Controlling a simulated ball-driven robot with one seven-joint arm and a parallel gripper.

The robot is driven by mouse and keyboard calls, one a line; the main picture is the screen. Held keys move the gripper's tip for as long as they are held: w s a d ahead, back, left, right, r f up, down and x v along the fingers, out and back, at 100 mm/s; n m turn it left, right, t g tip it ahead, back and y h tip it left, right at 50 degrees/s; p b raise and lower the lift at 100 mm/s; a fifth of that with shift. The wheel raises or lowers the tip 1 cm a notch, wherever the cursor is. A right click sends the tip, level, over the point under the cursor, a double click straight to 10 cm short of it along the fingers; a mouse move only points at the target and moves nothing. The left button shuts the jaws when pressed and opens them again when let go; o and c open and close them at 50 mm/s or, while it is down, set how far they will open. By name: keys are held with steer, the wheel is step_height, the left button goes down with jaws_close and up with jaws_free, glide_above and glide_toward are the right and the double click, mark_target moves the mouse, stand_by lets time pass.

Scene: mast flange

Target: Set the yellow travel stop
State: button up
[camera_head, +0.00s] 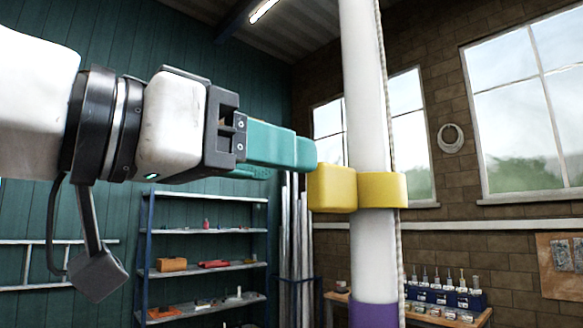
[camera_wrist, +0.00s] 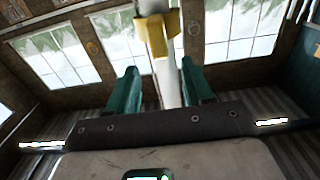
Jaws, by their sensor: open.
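The yellow travel stop (camera_head: 382,190) is a collar around the upright white mast (camera_head: 368,90), with a rounded yellow block sticking out to the left. My gripper (camera_head: 312,152) has teal fingers and comes in from the left. Its fingertips are at the block's upper left corner; I cannot tell if they touch it. In the wrist view the two fingers (camera_wrist: 159,68) are apart with nothing gripped between them, and the stop (camera_wrist: 139,36) shows beyond their tips. A purple band (camera_head: 373,315) is on the mast below the stop.
A rope (camera_head: 391,120) runs along the mast's right side. Blue shelves (camera_head: 205,235) with small items and upright metal pipes (camera_head: 293,240) stand behind. A wooden bench (camera_head: 430,316) with bottles is at the lower right. The space right of the mast is open.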

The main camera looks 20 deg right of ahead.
mark_target(330, 172)
steer(key=p+x, duration=0.2)
steer(key=x, duration=0.6)
steer(key=shift+w+d+f, duration=0.1)
steer(key=shift+d, duration=0.2)
jaws_close()
